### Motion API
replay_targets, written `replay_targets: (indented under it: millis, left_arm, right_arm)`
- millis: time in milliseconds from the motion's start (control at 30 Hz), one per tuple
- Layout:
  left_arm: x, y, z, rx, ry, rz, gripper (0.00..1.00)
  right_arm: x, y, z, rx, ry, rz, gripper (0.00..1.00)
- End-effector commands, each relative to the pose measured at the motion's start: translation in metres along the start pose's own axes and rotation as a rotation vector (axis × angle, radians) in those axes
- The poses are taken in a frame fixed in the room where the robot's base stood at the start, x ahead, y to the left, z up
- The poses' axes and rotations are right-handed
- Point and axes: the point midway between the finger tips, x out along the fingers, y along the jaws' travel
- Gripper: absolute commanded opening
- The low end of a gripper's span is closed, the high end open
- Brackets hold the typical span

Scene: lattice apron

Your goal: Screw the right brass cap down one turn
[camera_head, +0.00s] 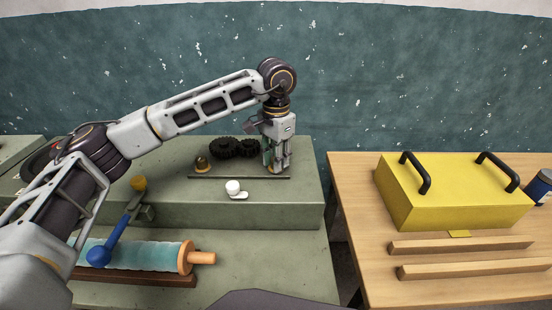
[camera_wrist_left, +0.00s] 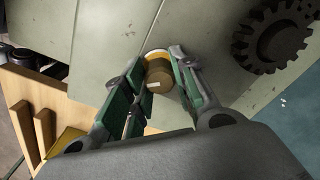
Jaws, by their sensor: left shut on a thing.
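My left gripper (camera_head: 278,168) points straight down at the right end of the dark plate (camera_head: 238,177) on the green bench. It is shut on the right brass cap, which its fingers hide in the head view. In the left wrist view the right brass cap (camera_wrist_left: 158,76) sits between the fingertips (camera_wrist_left: 157,68), with a yellowish ring at its far end. The left brass cap (camera_head: 202,164) stands free at the plate's left end. My right gripper is not in view.
Dark gears (camera_head: 226,147) stand between the caps; one also shows in the left wrist view (camera_wrist_left: 275,36). A white knob (camera_head: 234,188) is in front of the plate. A blue-handled lever (camera_head: 115,235) and a teal roller (camera_head: 145,255) lie lower left. A yellow box (camera_head: 445,190) stands on the wooden table at right.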

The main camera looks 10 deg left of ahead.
Motion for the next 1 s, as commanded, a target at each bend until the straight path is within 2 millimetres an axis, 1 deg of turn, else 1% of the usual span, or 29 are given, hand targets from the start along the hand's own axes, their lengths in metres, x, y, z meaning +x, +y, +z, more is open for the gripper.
replay_targets:
  millis: [133,300,833,867,1000]
  left_arm:
    - [-0.0020,-0.0011,-0.0011,0.072,0.006,-0.002,0.03]
    - [-0.0021,-0.0010,-0.0011,0.127,0.006,-0.002,0.03]
    - [-0.0023,-0.0009,-0.0011,0.153,0.006,-0.002,0.03]
    - [-0.0023,-0.0009,-0.0012,0.153,0.006,-0.002,0.31]
    - [-0.0016,-0.0006,-0.0008,0.153,0.004,-0.001,0.49]
  right_arm:
    - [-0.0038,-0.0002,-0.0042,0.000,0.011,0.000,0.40]
    - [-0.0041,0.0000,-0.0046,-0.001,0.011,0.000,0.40]
    - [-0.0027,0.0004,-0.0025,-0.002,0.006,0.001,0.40]
    - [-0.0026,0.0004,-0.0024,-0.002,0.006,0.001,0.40]
    - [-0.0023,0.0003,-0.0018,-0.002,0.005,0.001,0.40]
